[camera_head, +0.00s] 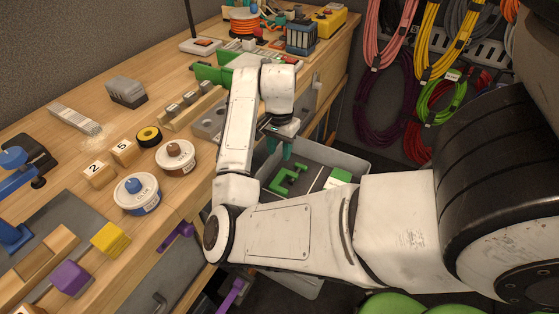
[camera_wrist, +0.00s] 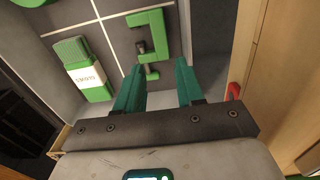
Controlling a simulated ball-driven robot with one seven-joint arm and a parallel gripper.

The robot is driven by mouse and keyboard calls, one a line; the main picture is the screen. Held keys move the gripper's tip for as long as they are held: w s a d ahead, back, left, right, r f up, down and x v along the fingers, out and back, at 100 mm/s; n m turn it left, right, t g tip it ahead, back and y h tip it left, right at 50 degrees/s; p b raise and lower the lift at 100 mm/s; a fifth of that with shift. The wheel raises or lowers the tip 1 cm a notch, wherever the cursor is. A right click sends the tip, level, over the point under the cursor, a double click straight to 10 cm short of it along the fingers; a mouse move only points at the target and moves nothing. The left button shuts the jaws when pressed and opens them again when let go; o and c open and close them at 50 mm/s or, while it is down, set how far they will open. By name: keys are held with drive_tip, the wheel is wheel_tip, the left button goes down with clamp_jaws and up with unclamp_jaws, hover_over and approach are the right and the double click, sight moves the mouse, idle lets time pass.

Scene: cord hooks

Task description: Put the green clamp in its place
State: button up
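The green clamp (camera_head: 289,181) is a C-shaped piece with a dark screw. It lies in a grey bin (camera_head: 354,162) beside the workbench. In the wrist view the clamp (camera_wrist: 158,36) lies beyond my fingertips, on the bin's grey floor with pale dividing lines. My gripper (camera_head: 280,154) points down over the bin, above the clamp. In the wrist view its teal fingers (camera_wrist: 159,70) are apart with nothing between them. The clamp's lower end shows close to the left fingertip; I cannot tell the height gap.
A green block with a white label (camera_wrist: 85,70) lies in the bin left of the clamp. The wooden workbench (camera_head: 105,218) edge stands close by the bin. The bench holds tubs (camera_head: 138,194), numbered blocks and a blue clamp (camera_head: 22,176). Coiled cords (camera_head: 388,105) hang behind.

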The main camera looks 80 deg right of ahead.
wheel_tip(320, 180, up, 4)
drive_tip(key=shift+r+p, duration=0.1)
drive_tip(key=shift+p, duration=0.3)
drive_tip(key=shift+d, duration=0.1)
